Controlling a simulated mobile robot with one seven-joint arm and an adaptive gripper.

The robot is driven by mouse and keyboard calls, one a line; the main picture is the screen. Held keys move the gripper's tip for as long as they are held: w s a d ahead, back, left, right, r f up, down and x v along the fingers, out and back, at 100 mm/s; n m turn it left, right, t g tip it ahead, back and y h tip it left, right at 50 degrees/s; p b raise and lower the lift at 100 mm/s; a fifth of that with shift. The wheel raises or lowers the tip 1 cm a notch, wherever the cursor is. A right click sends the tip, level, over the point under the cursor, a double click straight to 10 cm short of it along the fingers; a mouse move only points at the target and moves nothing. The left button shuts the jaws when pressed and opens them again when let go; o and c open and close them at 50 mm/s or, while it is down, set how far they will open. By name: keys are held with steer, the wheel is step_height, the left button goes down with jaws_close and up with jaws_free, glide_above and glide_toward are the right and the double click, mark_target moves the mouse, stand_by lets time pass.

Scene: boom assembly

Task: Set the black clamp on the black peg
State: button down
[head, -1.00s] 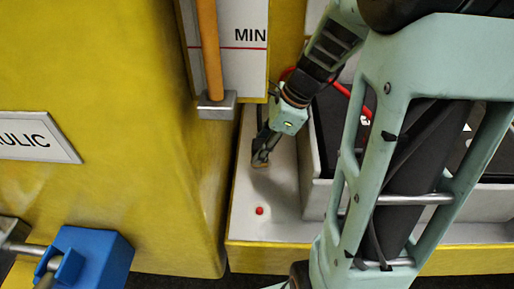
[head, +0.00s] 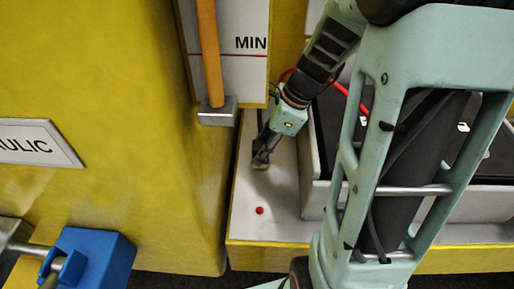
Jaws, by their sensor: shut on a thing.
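My gripper (head: 262,160) is at the left end of a pale tray (head: 283,218), pointing down close to its floor. It is shut on a small dark piece with a tan lower edge (head: 260,166), which seems to be the black clamp. The clamp's shape is too small to make out. A black cable (head: 260,120) runs up beside my gripper. I cannot pick out the black peg; it may be hidden under or behind my fingers. A small red peg (head: 259,211) stands on the tray floor nearer the front.
A yellow wall (head: 110,90) stands close on the left. An orange rod with a grey block (head: 217,110) hangs just above and left of my gripper. A grey-walled box (head: 312,200) with dark contents and a red cable (head: 366,103) is on the right.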

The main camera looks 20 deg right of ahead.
steer(key=c, duration=1.4)
jaws_free()
steer(key=shift+d+r, duration=0.15)
steer(key=shift+d, duration=0.55)
steer(key=shift+r, duration=0.1)
steer(key=shift+d+r, duration=0.1)
steer(key=shift+r, duration=0.25)
steer(key=v, duration=0.7)
steer(key=a+v, duration=0.1)
steer(key=v, duration=0.2)
steer(key=shift+s+d+r, duration=0.15)
steer(key=shift+r, duration=0.3)
